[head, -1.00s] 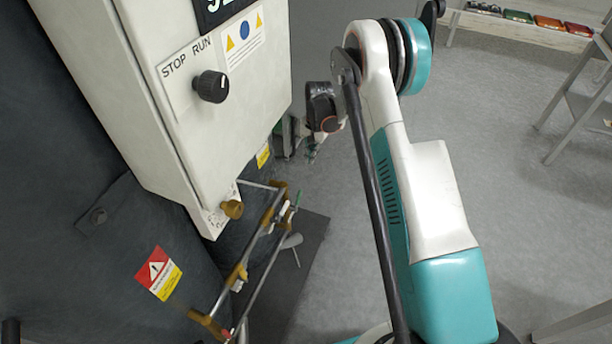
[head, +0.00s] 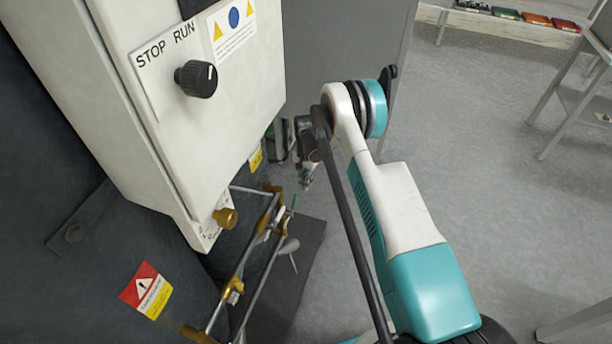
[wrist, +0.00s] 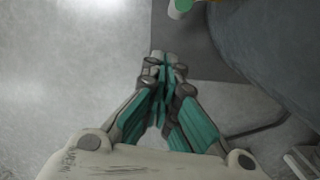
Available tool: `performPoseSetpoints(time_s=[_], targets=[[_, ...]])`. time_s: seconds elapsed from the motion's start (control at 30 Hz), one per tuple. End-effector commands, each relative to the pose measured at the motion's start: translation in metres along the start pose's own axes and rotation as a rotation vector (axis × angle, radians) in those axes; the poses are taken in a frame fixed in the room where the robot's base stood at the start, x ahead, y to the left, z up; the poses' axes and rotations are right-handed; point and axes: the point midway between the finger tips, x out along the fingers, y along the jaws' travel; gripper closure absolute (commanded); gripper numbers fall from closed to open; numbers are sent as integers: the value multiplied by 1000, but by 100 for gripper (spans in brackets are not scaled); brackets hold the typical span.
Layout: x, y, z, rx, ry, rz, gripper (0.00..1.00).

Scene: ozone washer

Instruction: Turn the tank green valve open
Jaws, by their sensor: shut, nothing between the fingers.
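A small green part, likely the green valve handle (head: 294,202), sits on the pipework beside the dark tank (head: 75,215) in the head view. It is too small to tell its position. In the wrist view a green-ended pale piece (wrist: 182,6) shows at the top edge, cut off by the frame; I cannot tell whether it is the same valve. In the head view my gripper (head: 307,176) is small, partly hidden by my arm, just above the pipes.
A white control box (head: 190,110) with a STOP/RUN knob (head: 197,78) overhangs the pipes. Brass fittings (head: 226,217) and metal pipes (head: 262,275) stand along the tank. A metal rack (head: 575,95) stands at right. Open floor lies between.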

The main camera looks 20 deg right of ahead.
Motion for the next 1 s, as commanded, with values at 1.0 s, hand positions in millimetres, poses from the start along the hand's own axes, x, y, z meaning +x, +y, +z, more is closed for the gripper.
performPoseSetpoints(time_s=[1.0], targets=[[-9, -1, 38, 0, 19, -3, 100]])
